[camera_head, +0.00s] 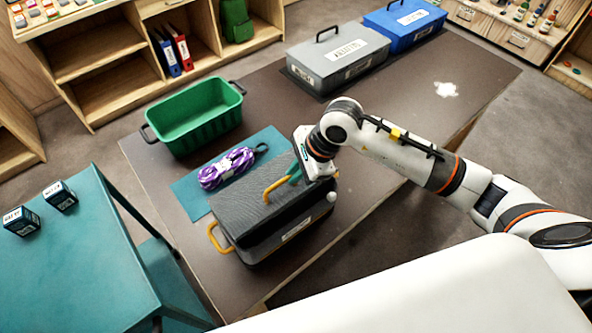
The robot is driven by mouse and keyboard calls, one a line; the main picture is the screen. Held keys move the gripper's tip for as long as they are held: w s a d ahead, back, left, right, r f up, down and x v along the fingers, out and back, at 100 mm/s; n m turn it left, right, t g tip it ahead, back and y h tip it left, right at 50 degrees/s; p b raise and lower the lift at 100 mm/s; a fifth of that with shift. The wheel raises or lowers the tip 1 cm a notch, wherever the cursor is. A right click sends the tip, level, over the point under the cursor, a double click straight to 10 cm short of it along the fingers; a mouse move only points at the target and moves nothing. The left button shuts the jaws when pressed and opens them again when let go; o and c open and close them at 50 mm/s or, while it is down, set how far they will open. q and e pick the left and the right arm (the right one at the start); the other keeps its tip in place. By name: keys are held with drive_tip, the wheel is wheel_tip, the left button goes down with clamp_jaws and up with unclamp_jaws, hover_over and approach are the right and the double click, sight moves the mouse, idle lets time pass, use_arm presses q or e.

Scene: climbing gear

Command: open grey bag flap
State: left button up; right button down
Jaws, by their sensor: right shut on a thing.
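The grey bag (283,231) lies near the front edge of the brown table, with yellow-orange handles and a pale label on its front side. Its dark grey flap (262,218) covers the top; I cannot tell whether it is slightly raised. My right gripper (296,178) reaches in from the right and is shut at the bag's upper right side, by a small teal piece and a yellow handle. The wrist hides the exact grip, but it appears to be on the flap's edge. My left gripper is not in view.
A purple rope (226,168) lies on a teal mat (190,193) behind the bag. A green crate (197,118) stands beyond it. A grey case (338,62) and a blue case (404,20) stand at the back. A teal table (85,265) with two small boxes is at left.

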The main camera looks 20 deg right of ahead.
drive_tip(key=shift+w+a+r, duration=0.25)
drive_tip(key=shift+w+r, duration=0.7)
drive_tip(key=shift+r, duration=0.05)
drive_tip(key=shift+w, duration=0.1)
drive_tip(key=shift+a+r, duration=0.1)
drive_tip(key=shift+w+a+r, duration=0.3)
drive_tip(key=shift+w+r, duration=0.3)
drive_tip(key=shift+w, duration=0.1)
drive_tip(key=c, duration=0.7)
unclamp_jaws()
drive_tip(key=shift+c, duration=0.2)
drive_tip(key=r+p, duration=0.1)
drive_tip(key=s+r+p, duration=0.1)
drive_tip(key=r, duration=0.1)
drive_tip(key=s+r+p, duration=0.1)
drive_tip(key=r, duration=0.1)
drive_tip(key=shift+d, duration=0.35)
